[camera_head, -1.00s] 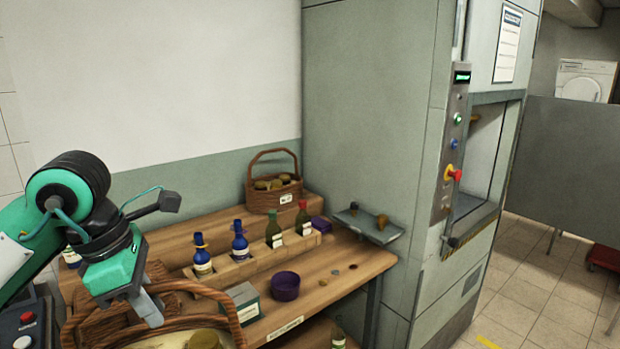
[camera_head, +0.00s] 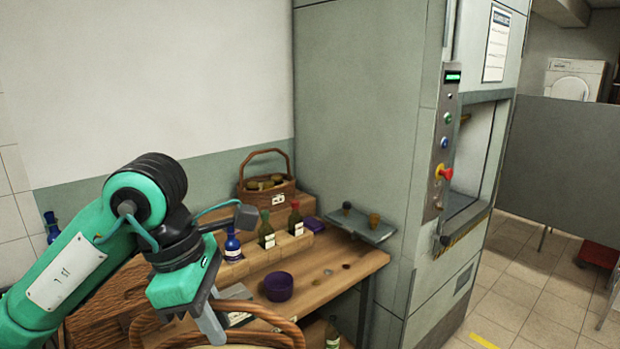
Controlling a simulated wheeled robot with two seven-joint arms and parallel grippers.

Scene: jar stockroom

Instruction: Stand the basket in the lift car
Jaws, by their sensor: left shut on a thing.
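A brown wicker basket (camera_head: 262,312) shows at the bottom edge, mostly cut off by the frame. My left gripper (camera_head: 211,326) is shut on its handle from above. My arm and gripper hide part of the handle. The lift (camera_head: 368,110) is a tall grey-green cabinet right of the table, and its car opening (camera_head: 476,150) is on its right-hand face. I see only a slanted part of the inside. A second wicker basket (camera_head: 266,198) with several jars stands at the back of the table. My right gripper is out of view.
The wooden table (camera_head: 335,282) bears bottles, a purple bowl (camera_head: 278,287) and small discs. A small grey shelf (camera_head: 362,226) juts from the lift's side. A control panel (camera_head: 443,150) with buttons stands beside the opening. Tiled floor (camera_head: 510,290) is clear in front; a grey partition (camera_head: 560,165) stands right.

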